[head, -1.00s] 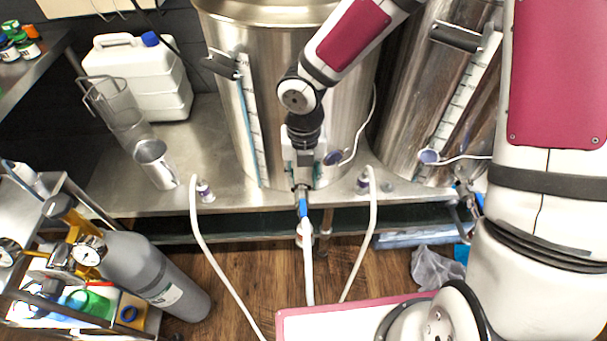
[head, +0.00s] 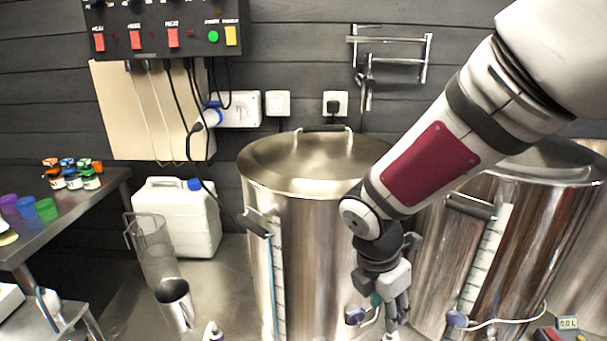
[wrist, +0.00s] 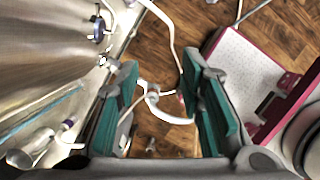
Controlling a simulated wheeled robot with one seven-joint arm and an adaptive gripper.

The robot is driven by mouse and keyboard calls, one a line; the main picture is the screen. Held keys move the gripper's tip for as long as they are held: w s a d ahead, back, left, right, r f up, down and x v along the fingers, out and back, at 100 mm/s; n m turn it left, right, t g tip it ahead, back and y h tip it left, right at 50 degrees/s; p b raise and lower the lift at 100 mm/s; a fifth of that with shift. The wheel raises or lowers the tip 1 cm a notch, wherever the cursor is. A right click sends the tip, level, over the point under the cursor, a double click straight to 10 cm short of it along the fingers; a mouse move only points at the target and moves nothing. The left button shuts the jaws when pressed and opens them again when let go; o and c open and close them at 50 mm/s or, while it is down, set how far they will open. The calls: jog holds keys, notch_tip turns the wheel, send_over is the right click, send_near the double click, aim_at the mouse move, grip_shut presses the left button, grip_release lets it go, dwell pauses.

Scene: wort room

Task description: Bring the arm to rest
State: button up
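My gripper (head: 393,325) hangs at the end of my arm, in front of the left steel kettle (head: 310,230) in the head view, pointing down. In the wrist view my gripper (wrist: 158,95) has its two green-padded fingers well apart. Nothing is held between them. Below the gap show the wood floor (wrist: 160,135) and a white hose (wrist: 165,35), lower down. The fingertips are cut off or hidden at the bottom of the head view.
A second kettle (head: 470,250) stands at right. A steel cup (head: 174,300), clear jug (head: 155,250) and white canister (head: 177,220) stand left of the kettles. A control box (head: 165,28) hangs on the wall. A side table (head: 95,200) bears small jars.

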jog(key=s+d+r+m+t+y+p, duration=0.1)
jog(key=s+d+r+m+p, duration=0.1)
jog(key=s+r+m, duration=0.7)
jog(key=s+d+r+m+t+y+p, duration=0.1)
jog(key=s+d+r+m+t+p, duration=0.1)
jog(key=s+r+m, duration=0.8)
jog(key=r+m+p, duration=0.1)
jog(key=m, duration=0.4)
jog(key=shift+d+r+y, duration=0.35)
jog(key=shift+r+y, duration=0.05)
